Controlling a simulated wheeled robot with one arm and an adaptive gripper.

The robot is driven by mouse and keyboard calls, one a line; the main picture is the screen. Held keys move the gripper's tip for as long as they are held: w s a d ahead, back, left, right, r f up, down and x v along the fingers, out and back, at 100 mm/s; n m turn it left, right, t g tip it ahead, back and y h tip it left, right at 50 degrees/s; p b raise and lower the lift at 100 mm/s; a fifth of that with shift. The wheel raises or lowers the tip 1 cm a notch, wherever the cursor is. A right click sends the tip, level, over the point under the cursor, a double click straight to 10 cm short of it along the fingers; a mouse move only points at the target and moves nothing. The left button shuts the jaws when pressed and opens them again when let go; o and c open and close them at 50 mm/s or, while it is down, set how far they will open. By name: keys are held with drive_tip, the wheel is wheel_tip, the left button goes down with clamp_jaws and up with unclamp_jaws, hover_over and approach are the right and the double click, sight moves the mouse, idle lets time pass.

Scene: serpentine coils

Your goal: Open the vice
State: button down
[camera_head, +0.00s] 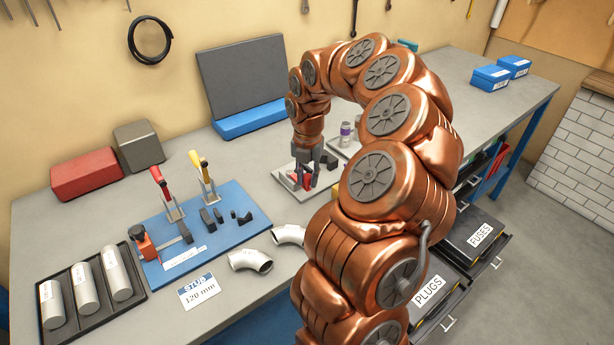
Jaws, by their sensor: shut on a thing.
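My gripper (316,168) is at the end of my copper arm, low over a light grey tray (284,186) in the middle of the bench. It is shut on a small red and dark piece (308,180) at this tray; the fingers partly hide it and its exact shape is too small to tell. An orange-red clamp with a dark knob (144,244), which looks like a vice, stands on the left of the blue board (232,238), well apart from my gripper. I cannot tell for sure which of these is the vice.
The blue board carries a red-handled clamp (163,193), a yellow-handled clamp (203,178) and small dark blocks. Silver elbows (249,261) lie near the front edge. A black tray (96,327) holds silver cylinders. Drawers marked PLUGS (429,290) and FUSES (480,235) stand open.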

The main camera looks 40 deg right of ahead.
drive_tip(key=shift+d, duration=0.1)
drive_tip(key=c, duration=0.9)
unclamp_jaws()
drive_tip(key=shift+c, duration=0.2)
wheel_tip(320, 180, up, 12)
